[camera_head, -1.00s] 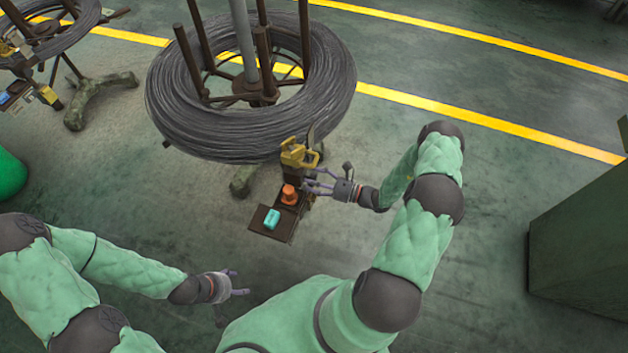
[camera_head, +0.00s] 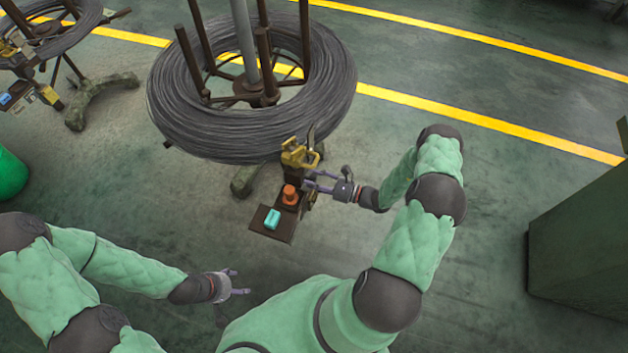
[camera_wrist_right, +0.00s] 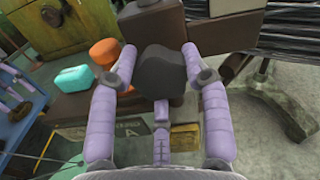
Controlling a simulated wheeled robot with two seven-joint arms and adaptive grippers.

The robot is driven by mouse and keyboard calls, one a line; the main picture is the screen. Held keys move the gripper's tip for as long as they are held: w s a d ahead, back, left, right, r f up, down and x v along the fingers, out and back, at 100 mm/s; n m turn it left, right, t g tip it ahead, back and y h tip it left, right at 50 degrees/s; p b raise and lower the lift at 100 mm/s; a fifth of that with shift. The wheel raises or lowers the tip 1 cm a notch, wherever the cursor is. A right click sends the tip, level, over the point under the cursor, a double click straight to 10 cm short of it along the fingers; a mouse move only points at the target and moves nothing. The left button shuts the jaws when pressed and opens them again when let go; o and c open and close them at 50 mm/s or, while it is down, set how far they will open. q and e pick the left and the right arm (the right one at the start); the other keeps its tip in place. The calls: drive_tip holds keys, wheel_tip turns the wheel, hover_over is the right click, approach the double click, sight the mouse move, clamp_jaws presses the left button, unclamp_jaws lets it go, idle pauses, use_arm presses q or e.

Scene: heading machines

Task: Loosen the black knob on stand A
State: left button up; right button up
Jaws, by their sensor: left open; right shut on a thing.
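The black knob (camera_wrist_right: 162,73) is in the right wrist view, between the two lilac fingers of my right gripper (camera_wrist_right: 160,62), which is shut on it. It sits on the brown bracket of the wire stand (camera_head: 275,238), marked with a letter A in the wrist view. In the head view my right gripper (camera_head: 312,181) reaches the bracket's right side, and the knob is hidden or too small to make out. My left gripper (camera_head: 240,283) is open and empty, low over the floor, away from the stand.
An orange knob-like piece (camera_head: 290,195) and a turquoise block (camera_head: 272,219) sit on the bracket, below a yellow fitting (camera_head: 298,154). A large wire coil (camera_head: 200,135) is behind. A second stand (camera_head: 90,105) is at far left, a green cabinet (camera_head: 580,240) at right.

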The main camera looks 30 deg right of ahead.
drive_tip(key=shift+w+d+f, duration=0.1)
drive_tip(key=shift+d+f, duration=0.05)
drive_tip(key=shift+d, duration=0.05)
drive_tip(key=o, duration=1.1)
drive_tip(key=v, duration=1.2)
